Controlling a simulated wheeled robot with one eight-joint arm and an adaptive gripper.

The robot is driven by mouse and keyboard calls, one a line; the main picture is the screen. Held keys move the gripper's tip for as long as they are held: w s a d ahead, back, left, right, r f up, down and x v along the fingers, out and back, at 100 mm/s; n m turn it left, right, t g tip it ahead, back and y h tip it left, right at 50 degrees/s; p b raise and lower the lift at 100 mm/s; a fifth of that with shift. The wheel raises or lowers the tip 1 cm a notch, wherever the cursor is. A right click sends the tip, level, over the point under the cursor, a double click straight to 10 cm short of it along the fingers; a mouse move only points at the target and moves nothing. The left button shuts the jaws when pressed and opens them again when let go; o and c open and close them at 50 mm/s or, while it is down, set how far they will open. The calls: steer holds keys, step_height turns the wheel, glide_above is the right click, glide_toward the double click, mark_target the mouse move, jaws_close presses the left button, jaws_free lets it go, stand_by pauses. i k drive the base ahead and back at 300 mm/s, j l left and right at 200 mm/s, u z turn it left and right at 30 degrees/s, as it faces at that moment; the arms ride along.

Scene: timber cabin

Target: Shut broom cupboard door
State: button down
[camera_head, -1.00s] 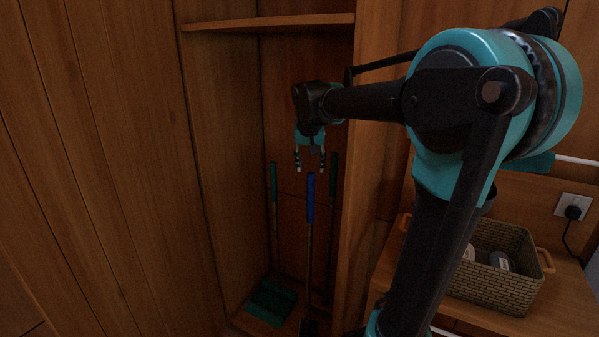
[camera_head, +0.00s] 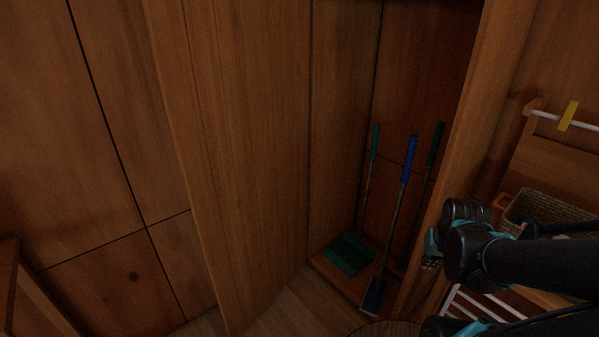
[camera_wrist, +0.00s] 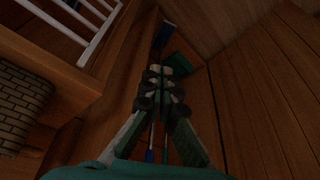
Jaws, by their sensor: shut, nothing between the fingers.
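The broom cupboard door (camera_head: 235,150) is a tall wooden panel standing wide open on the left of the cupboard in the head view. Its free edge is toward me and the opening is uncovered. Inside the cupboard stand a green broom (camera_head: 350,252), a blue-handled one (camera_head: 409,160) and another green handle (camera_head: 435,145). My gripper (camera_head: 431,250) is by the cupboard's right side post, apart from the door and partly hidden by my wrist. In the wrist view the fingers (camera_wrist: 161,72) are together, with nothing held. The door's handle cannot be made out.
Right of the cupboard are a woven basket (camera_head: 548,208), also in the wrist view (camera_wrist: 22,105), a white-barred rack (camera_head: 480,305) and a rail with a yellow tag (camera_head: 568,116). A round wooden top (camera_head: 385,329) shows at the bottom edge. Floor (camera_head: 285,308) is clear before the door.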

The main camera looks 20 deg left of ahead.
mark_target(233, 76)
steer(key=i+u, duration=0.45)
steer(key=u, duration=2.4)
